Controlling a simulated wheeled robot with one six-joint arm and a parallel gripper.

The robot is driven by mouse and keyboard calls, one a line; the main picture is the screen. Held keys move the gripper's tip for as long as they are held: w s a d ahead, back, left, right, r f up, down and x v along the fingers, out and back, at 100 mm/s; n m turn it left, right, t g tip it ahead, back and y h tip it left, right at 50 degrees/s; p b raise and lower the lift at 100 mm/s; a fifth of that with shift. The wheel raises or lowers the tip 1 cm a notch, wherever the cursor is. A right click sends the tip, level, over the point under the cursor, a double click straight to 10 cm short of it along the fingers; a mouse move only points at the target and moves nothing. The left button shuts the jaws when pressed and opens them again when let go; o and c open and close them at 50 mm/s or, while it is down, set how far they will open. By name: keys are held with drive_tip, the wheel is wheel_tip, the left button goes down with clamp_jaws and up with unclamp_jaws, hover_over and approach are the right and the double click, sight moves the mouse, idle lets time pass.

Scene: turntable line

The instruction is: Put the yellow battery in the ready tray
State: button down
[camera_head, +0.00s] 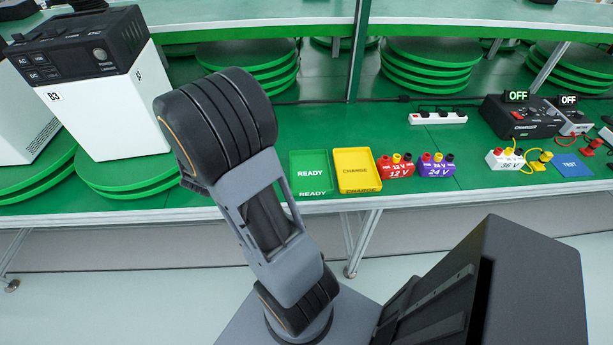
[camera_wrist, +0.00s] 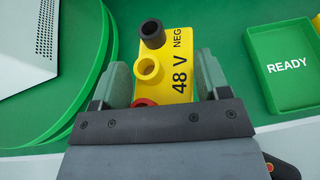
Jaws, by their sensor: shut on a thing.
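The yellow battery (camera_wrist: 176,60), marked 48 V and NEG, is in the wrist view between the fingers of my gripper (camera_wrist: 163,78). My gripper is shut on its two sides. It has a black, a yellow and a partly hidden red terminal. I cannot tell whether it touches the bench. The green ready tray (camera_wrist: 289,67) lies to the right of the battery, apart from it, and looks empty. In the head view the ready tray (camera_head: 312,174) shows right of my arm, which hides my gripper and the yellow battery.
A yellow charge tray (camera_head: 356,169) stands right of the ready tray, then a red 12 V battery (camera_head: 396,172) and a purple 24 V battery (camera_head: 436,170). A white 36 V battery (camera_head: 505,160) is wired farther right. A white case (camera_head: 112,115) stands on green discs at left.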

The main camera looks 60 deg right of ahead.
drive_tip(key=s+d+r+m+g+h+b, duration=0.2)
drive_tip(key=s+d+m+g, duration=0.5)
drive_tip(key=s+d, duration=0.55)
drive_tip(key=s+d+m+g+y+b, duration=0.1)
drive_tip(key=s+d+m+g+y, duration=0.25)
drive_tip(key=s, duration=0.55)
drive_tip(key=s+d+m+g+b, duration=0.1)
drive_tip(key=s+d+m+g, duration=0.2)
drive_tip(key=s+m+g, duration=0.45)
drive_tip(key=n+t, duration=0.1)
drive_tip(key=n, duration=0.1)
hover_over(307, 174)
drive_tip(key=shift+y, duration=0.25)
wheel_tip(307, 174, down, 11)
drive_tip(key=shift+f, duration=0.65)
drive_tip(key=shift+f, duration=0.15)
drive_tip(key=shift+c, duration=0.5)
unclamp_jaws()
drive_tip(key=shift+s, duration=0.1)
